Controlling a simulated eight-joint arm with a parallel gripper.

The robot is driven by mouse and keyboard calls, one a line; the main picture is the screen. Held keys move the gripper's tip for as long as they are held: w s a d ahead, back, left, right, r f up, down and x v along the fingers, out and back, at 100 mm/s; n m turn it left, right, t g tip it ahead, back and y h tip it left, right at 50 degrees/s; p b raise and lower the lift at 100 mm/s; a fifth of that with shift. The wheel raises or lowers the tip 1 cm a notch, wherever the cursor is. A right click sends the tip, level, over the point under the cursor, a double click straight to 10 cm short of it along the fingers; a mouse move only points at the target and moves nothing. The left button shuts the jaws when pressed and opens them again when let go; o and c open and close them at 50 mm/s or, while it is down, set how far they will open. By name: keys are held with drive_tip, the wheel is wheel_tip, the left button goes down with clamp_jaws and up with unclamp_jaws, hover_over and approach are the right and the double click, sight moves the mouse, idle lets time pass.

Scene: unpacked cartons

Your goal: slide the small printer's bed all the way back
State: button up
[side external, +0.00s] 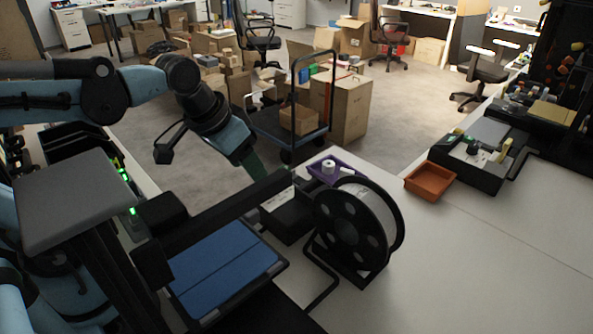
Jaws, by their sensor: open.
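The small printer's bed is a flat blue plate (228,277) with a dark rim, low in the picture left of centre. The printer's black horizontal beam (215,220) crosses above the bed's far side. My gripper (257,168) comes down from the upper left, behind the beam and beyond the bed. It is open and appears apart from the bed. Its fingertips are small and partly hidden near the beam, so I cannot tell whether they touch anything there.
A black filament spool (357,228) stands right of the bed. A purple tray (337,168) lies behind it and an orange tray (430,182) farther right. A dark grey panel (78,200) blocks the left. The white table (480,255) is clear at right.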

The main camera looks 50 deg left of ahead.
drive_tip(key=w+d+r+g, duration=0.2)
drive_tip(key=w+r+g, duration=0.15)
drive_tip(key=g, duration=0.55)
drive_tip(key=shift+x, duration=6.1)
drive_tip(key=shift+s+r, duration=0.1)
drive_tip(key=shift+s, duration=0.05)
drive_tip(key=shift+d, duration=0.1)
clamp_jaws()
